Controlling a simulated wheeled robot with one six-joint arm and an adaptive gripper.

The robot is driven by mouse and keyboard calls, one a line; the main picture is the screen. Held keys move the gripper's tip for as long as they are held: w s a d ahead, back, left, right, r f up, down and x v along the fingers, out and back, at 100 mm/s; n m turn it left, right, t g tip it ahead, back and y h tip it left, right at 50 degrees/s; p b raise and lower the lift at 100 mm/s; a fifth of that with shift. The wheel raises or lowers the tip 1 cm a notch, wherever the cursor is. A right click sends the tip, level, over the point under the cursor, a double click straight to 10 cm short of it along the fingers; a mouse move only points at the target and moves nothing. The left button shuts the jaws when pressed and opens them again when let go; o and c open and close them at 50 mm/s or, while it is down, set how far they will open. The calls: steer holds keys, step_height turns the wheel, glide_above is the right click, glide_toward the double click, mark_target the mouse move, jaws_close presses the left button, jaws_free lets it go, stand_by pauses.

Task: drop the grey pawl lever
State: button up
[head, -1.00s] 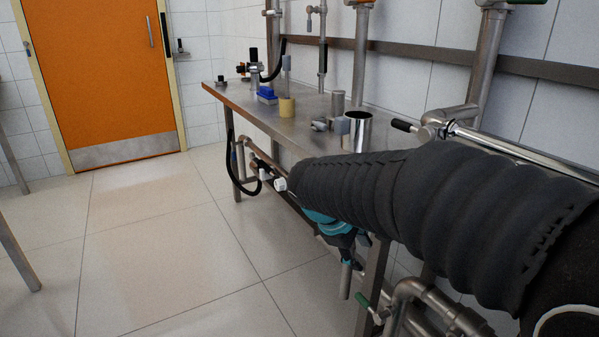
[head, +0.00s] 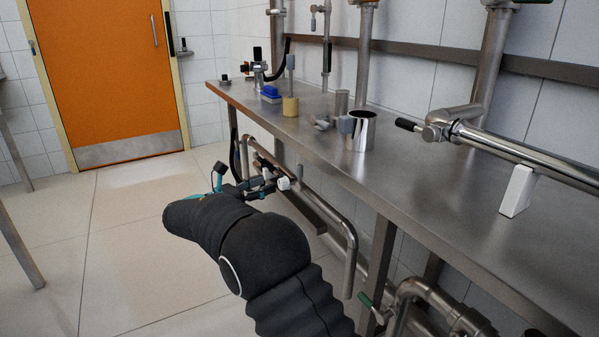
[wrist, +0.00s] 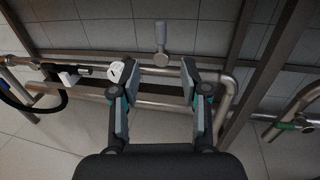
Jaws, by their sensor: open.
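The grey pawl lever (wrist: 161,36) stands upright in the wrist view, with its round hub (wrist: 161,59) at its lower end, in front of the tiled wall. My gripper (wrist: 157,68) is open and empty. Its two fingers point toward the wall, and the lever lies beyond the gap between the tips, apart from both. A round white knob (wrist: 116,71) shows at the left fingertip; I cannot tell whether they touch. In the head view my gripper (head: 266,187) is low beside the bench pipes, near the white knob (head: 284,183).
A black-handled fitting (wrist: 68,72) and black hose are at left. The steel bench (head: 420,190) stands above the pipework, with cups and blocks on it. The floor (head: 130,240) at left is clear.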

mark_target(300, 182)
steer(key=x, duration=1.3)
steer(key=shift+w+d, duration=0.2)
steer(key=shift+c, duration=0.2)
jaws_close()
